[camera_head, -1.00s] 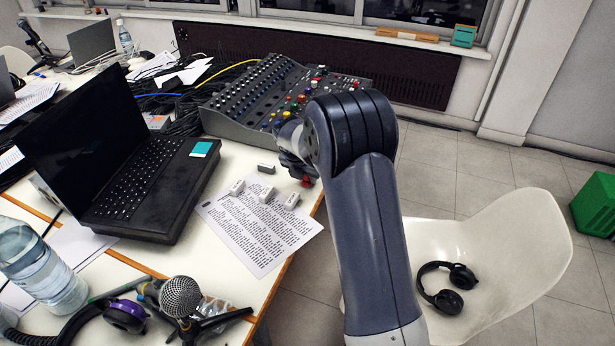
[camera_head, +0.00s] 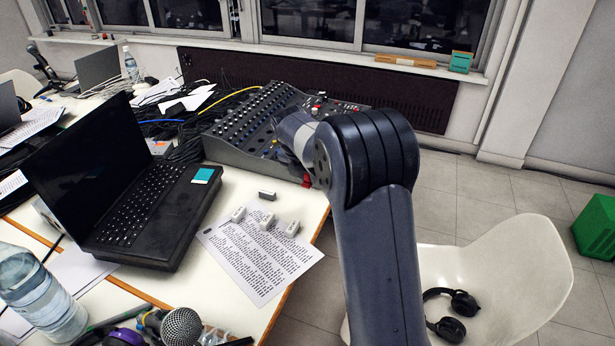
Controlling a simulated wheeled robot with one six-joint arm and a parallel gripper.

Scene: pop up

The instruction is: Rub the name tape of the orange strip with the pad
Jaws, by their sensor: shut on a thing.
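The grey mixing desk (camera_head: 243,128) stands at the back of the white table, with rows of channel strips and coloured knobs. My arm covers the desk's right front part. I cannot pick out the orange strip or its name tape. My gripper (camera_head: 286,153) is over the desk's front right area, partly hidden by my own wrist. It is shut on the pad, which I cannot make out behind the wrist. Whether the pad touches the desk is hidden too. A small red thing (camera_head: 307,181) shows just below my wrist, by the desk's front right corner.
An open laptop (camera_head: 150,205) stands to the left. A microphone (camera_head: 181,328) is near the front. A white chair (camera_head: 510,265) with headphones stands right of the table.

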